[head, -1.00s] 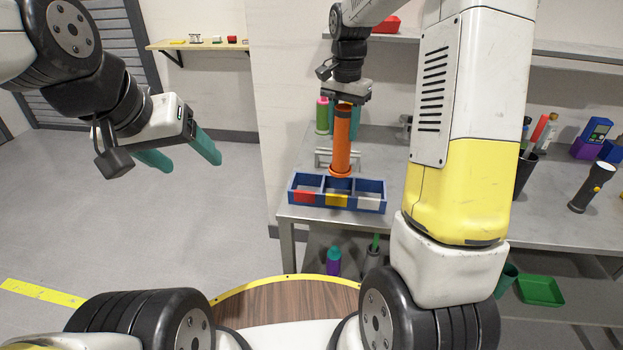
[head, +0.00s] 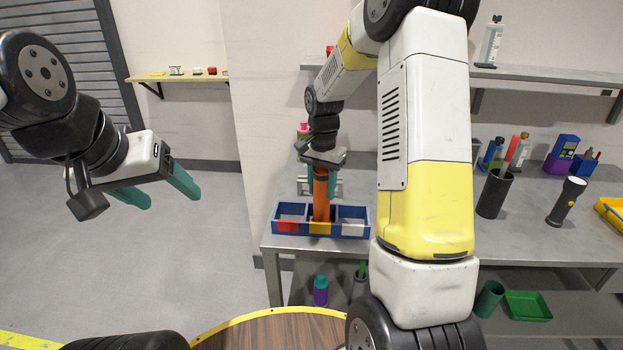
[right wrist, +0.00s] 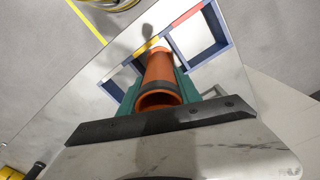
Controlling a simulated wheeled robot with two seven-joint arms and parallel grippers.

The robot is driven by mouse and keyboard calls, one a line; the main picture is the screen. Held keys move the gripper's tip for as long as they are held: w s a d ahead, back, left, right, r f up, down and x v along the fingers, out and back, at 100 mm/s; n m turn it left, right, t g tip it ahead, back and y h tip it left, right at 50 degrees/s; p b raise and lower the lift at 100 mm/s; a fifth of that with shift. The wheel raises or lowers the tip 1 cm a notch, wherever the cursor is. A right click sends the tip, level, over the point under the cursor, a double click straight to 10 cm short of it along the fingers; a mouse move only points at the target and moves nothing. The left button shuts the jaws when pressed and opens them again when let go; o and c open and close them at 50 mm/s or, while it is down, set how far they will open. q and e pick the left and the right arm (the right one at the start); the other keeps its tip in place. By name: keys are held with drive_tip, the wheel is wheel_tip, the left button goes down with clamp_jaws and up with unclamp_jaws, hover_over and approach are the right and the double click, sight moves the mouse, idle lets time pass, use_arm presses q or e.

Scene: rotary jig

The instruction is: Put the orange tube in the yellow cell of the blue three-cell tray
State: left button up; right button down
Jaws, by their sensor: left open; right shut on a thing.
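The orange tube (head: 320,196) stands upright, held in my right gripper (head: 320,180). The tube also shows in the right wrist view (right wrist: 159,72), between two teal fingers. The blue three-cell tray (head: 348,236) sits on the grey table, with red, yellow and whitish labels on its front wall. My left gripper (head: 170,197) is open and empty, away to the left.
A grey stand is behind the tray, partly hidden by my right arm. A black cup (head: 495,194), a flashlight (head: 566,202) and several bottles stand further right on the table. A green tray (head: 527,306) is on the lower shelf. The floor at left is clear.

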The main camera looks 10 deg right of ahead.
drive_tip(key=shift+f, duration=0.15)
drive_tip(key=c, duration=0.8)
unclamp_jaws()
drive_tip(key=shift+c, duration=0.2)
wheel_tip(320, 180, up, 12)
drive_tip(key=s+a+r+n+t+y, duration=0.1)
drive_tip(key=s+r+n+t, duration=0.2)
drive_tip(key=s, duration=0.9)
drive_tip(key=s+a+r+n+t+y, duration=0.1)
drive_tip(key=s+r+n+t, duration=0.2)
drive_tip(key=s, duration=0.9)
drive_tip(key=shift+s+r+n, duration=0.15)
drive_tip(key=shift+r+n, duration=0.65)
drive_tip(key=shift+n, duration=0.4)
drive_tip(key=shift+a, duration=0.1)
